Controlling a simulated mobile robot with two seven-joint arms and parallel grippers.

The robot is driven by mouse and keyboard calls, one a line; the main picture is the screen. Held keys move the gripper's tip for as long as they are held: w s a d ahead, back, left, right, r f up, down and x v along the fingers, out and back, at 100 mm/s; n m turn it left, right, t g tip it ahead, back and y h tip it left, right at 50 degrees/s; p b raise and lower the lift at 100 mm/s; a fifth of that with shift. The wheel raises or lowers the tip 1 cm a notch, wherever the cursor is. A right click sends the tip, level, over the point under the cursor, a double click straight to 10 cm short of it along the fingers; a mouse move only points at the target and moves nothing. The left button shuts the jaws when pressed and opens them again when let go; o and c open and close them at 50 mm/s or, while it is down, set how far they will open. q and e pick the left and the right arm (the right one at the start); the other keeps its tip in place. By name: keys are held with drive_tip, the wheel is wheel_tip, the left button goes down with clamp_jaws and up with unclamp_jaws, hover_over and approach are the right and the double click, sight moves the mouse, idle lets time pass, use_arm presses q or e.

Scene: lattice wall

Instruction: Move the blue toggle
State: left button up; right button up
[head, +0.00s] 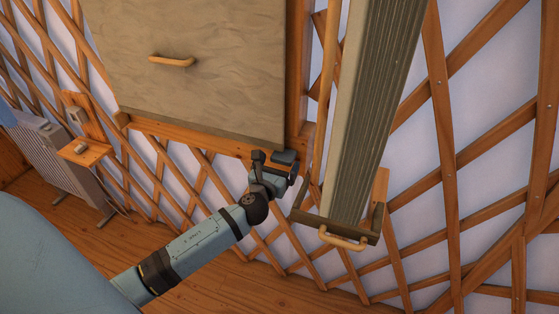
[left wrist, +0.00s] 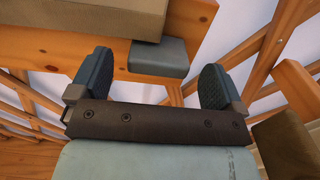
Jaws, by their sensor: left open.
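The blue toggle (head: 285,156) is a small blue-grey block at the lower right corner of the wooden frame, just below the grey felt panel. In the left wrist view the toggle (left wrist: 158,57) shows ahead, between the two dark fingers. My left gripper (head: 279,167) is open, with one finger on each side of the toggle. In the wrist view my left gripper (left wrist: 155,72) shows a gap on both sides of the toggle. I cannot tell how deep the toggle sits between the fingers. My right gripper is not in view.
The felt panel (head: 200,65) has a wooden handle (head: 171,61). A long ribbed slab (head: 373,110) stands in a wooden holder (head: 320,222) just right of my gripper. A small shelf (head: 84,152) and a heater (head: 62,160) are at the left. Lattice surrounds them.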

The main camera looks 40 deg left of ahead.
use_arm(q)
drive_tip(key=shift+w+a, duration=0.15)
drive_tip(key=shift+w, duration=0.45)
drive_tip(key=c, duration=0.9)
drive_tip(key=shift+c, duration=0.2)
